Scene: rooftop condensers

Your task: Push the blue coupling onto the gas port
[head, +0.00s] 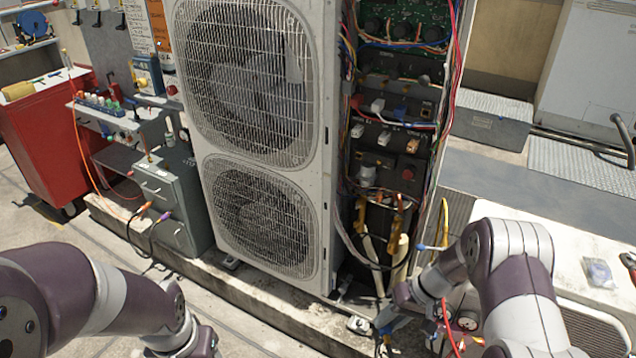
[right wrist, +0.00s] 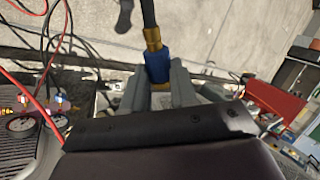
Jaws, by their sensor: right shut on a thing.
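The blue coupling (right wrist: 157,66) is between the grey fingers of my right gripper (right wrist: 159,88) in the right wrist view. A brass fitting (right wrist: 152,39) and a black hose lead away from its far end. A little brass shows between the fingers below the blue; I cannot tell what it belongs to. In the head view my right gripper (head: 386,318) is low, by the condenser's bottom right corner, with blue at its fingers. A small metal fitting (head: 359,325) lies just left of it. I cannot make out the gas port for certain. My left arm enters at lower left; its fingers are out of frame.
The tall condenser (head: 262,170) fills the middle, with its wiring bay (head: 385,140) open on the right. Loose cables hang there. A red cabinet (head: 40,130) and grey box (head: 172,195) stand left. Gauges (right wrist: 22,122) and red hoses show in the right wrist view.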

